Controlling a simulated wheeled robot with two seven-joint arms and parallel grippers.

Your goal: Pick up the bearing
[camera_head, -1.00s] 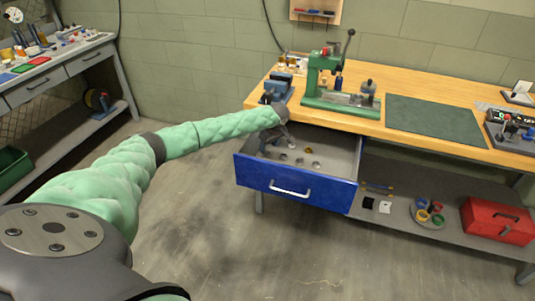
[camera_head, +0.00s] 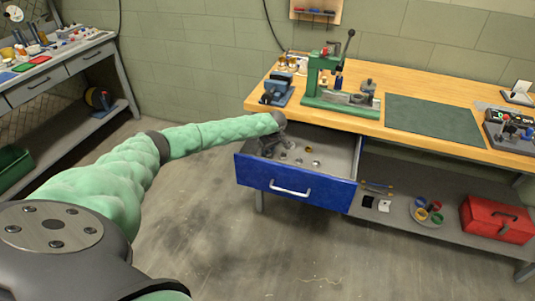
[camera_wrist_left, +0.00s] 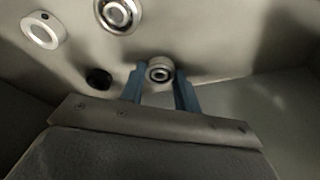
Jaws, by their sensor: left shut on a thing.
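The bearing (camera_wrist_left: 160,71) is a small metal ring with a dark centre. In the left wrist view it sits between the two blue-grey fingertips of my left gripper (camera_wrist_left: 160,82), which is shut on it. In the head view my left gripper (camera_head: 268,147) reaches down into the open blue drawer (camera_head: 296,188) at its left part. The bearing is too small to pick out there. My right gripper does not show.
The workbench (camera_head: 350,121) above carries a green press (camera_head: 322,75) and a blue vise (camera_head: 277,88). Drawer walls stand close around my gripper.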

